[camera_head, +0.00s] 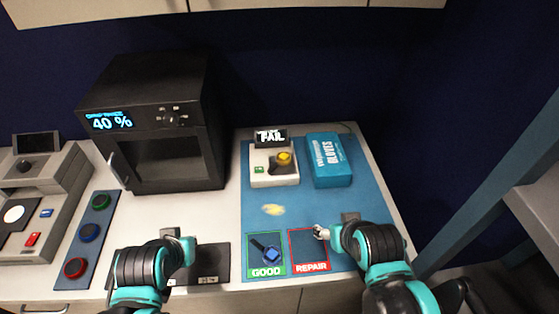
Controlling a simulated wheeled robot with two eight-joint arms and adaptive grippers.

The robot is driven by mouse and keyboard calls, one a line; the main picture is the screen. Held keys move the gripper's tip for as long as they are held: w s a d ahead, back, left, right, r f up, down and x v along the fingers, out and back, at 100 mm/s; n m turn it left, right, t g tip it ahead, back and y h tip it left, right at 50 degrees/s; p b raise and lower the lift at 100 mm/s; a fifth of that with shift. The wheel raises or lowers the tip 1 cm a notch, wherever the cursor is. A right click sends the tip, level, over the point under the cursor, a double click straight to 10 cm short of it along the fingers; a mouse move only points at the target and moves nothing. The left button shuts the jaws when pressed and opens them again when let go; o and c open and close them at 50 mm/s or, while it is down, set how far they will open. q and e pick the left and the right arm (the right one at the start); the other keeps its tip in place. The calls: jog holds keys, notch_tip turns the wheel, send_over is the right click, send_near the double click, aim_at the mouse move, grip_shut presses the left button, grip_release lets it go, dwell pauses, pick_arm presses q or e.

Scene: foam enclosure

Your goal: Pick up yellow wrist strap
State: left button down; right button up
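A small yellow piece (284,157), which looks like the yellow wrist strap, sits on the white tester (262,179) whose display reads FAIL. A black strap with a blue piece (270,254) lies in the green-framed GOOD square (265,271). My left gripper (181,245) is low in front of the black oven, over the white counter near a dark pad. My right gripper (326,232) is over the blue mat at the top right of the red-framed REPAIR square (310,266), nearer the front than the tester and apart from it. The finger openings are too small to make out.
A blue gloves box (329,160) stands right of the tester. A pale yellow patch (273,209) shows on the blue mat (375,211). The black oven (160,125), a button panel (90,232) and a grey console (30,205) are at left. A grey-blue post rises at right.

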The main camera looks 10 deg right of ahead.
pick_arm(q)
jog(key=c, duration=1.6)
grip_release()
jog(key=shift+w+r, duration=0.1)
jog(key=shift+r, duration=0.05)
jog(key=o, duration=0.9)
jog(key=w+r, duration=0.1)
jog(key=w+d+r+n+p, duration=0.1)
jog(key=shift+r+g, duration=0.3)
jog(key=shift+r, duration=0.1)
jog(key=shift+c, duration=0.2)
jog(key=w+d+r+n+g+p, duration=0.25)
jog(key=w+d+r, duration=0.2)
jog(key=w, duration=0.35)
jog(key=w+d+r+n+g+p, duration=0.1)
jog(key=w+d+r+n+p, duration=0.35)
jog(key=w, duration=0.35)
jog(key=n+g+p, duration=0.3)
jog(key=n+p, duration=0.3)
jog(key=n, duration=0.1)
send_near(284, 157)
jog(key=shift+a, duration=0.2)
jog(key=shift+w+d+f+n, duration=0.1)
jog(key=shift+d+f+n, duration=0.3)
jog(key=shift+f, duration=0.2)
jog(key=shift+a+f+b, duration=0.15)
jog(key=shift+f+b, duration=0.3)
jog(key=shift+f, duration=3.35)
